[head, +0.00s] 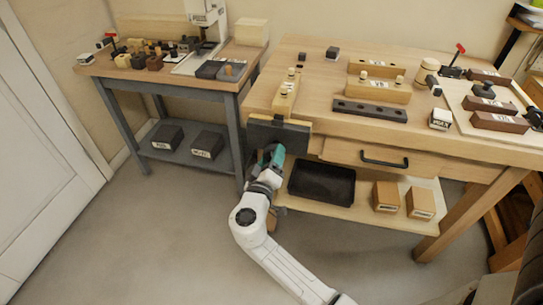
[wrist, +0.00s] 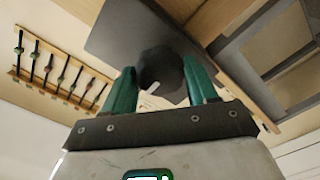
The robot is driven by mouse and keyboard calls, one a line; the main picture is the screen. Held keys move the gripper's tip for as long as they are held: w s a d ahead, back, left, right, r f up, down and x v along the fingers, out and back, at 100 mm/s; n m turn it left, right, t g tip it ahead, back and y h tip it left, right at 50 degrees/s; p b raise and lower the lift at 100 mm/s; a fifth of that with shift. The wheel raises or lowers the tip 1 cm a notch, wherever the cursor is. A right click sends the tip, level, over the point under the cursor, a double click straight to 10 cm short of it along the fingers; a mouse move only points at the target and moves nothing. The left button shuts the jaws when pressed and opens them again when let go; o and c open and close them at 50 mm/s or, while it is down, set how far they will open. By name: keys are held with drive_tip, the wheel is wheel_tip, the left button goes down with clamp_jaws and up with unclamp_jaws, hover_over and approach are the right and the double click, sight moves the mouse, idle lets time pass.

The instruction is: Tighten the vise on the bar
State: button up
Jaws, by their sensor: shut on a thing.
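The vise (head: 278,134) is a dark plate on the front left edge of the wooden workbench. Its dark jaw plate (wrist: 112,30) fills the upper middle of the wrist view. A round black knob (wrist: 162,66) with a pale mark stands out from the plate. My gripper (wrist: 160,80) has its two teal fingers on either side of this knob and is shut on it. In the head view my gripper (head: 272,154) is just below and in front of the vise and hides the knob. I cannot make out a bar between the jaws.
A light wooden block (head: 286,92) lies on the bench behind the vise. A drawer with a black handle (head: 384,161) is to the right, above a shelf with a black tray (head: 321,183). A grey-legged side table (head: 232,105) stands close on the left. The floor in front is clear.

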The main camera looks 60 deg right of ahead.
drive_tip(key=shift+c, duration=1.2)
drive_tip(key=shift+f, duration=0.1)
drive_tip(key=shift+m+b, duration=2)
drive_tip(key=shift+b, duration=1.3)
drive_tip(key=shift+f+b, duration=0.1)
drive_tip(key=shift+b, duration=0.4)
drive_tip(key=shift+m+b, duration=1.4)
drive_tip(key=shift+b, duration=0.65)
drive_tip(key=shift+w+d+m+b, duration=0.15)
drive_tip(key=shift+m+b, duration=2.45)
drive_tip(key=shift+b, duration=1.65)
drive_tip(key=shift+m+b, duration=0.5)
drive_tip(key=shift+b, duration=0.55)
drive_tip(key=shift+m+b, duration=1.5)
drive_tip(key=shift+b, duration=0.85)
